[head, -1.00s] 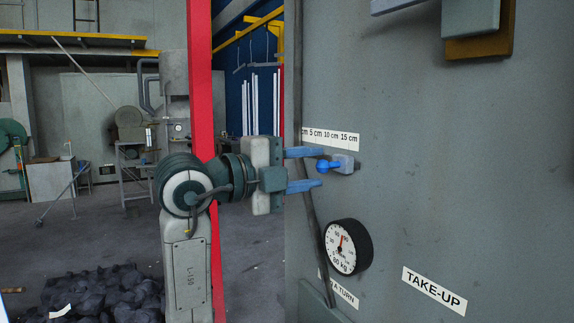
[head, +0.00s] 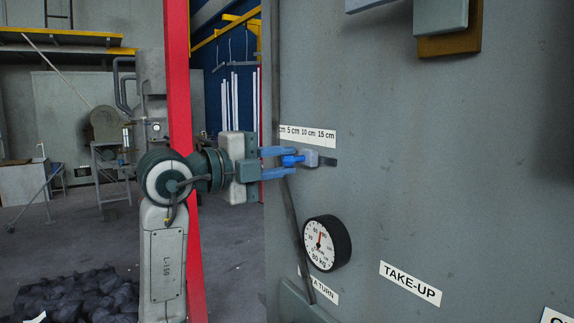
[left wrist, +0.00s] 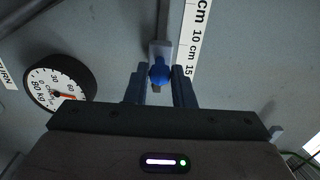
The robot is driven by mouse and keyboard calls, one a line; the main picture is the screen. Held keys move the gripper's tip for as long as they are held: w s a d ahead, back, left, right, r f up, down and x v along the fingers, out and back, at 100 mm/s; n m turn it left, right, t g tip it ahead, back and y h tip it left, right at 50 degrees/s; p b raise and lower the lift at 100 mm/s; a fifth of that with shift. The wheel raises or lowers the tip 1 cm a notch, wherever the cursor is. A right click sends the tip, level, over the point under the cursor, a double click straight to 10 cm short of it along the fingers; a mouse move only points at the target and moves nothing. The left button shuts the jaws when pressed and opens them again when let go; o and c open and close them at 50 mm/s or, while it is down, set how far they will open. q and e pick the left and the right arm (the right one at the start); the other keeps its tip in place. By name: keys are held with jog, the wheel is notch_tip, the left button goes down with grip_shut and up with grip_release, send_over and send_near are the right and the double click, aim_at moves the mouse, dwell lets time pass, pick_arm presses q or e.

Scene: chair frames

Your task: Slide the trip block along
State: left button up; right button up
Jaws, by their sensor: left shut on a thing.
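The trip block (head: 311,158) is a small grey block with a blue knob (head: 292,160) on the grey panel. It sits just below the right part of the white cm scale (head: 307,136), near the 10 cm marking. A dark slot (head: 330,162) shows to its right. My left gripper (head: 284,162) comes from the left and is shut on the blue knob, its blue fingers above and below it. In the left wrist view the knob (left wrist: 159,74) is between the fingertips, with the block (left wrist: 158,50) behind it. My right gripper is out of view.
A black-rimmed kg dial (head: 326,243) stands out from the panel below the gripper. A TAKE-UP label (head: 410,284) is lower right. A red post (head: 178,70) stands behind my left arm.

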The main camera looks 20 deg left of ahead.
pick_arm(q)
jog(key=w+a, duration=0.4)
jog(key=a, duration=0.1)
jog(key=o, duration=1)
jog(key=shift+a, duration=0.15)
jog(key=shift+s, duration=0.1)
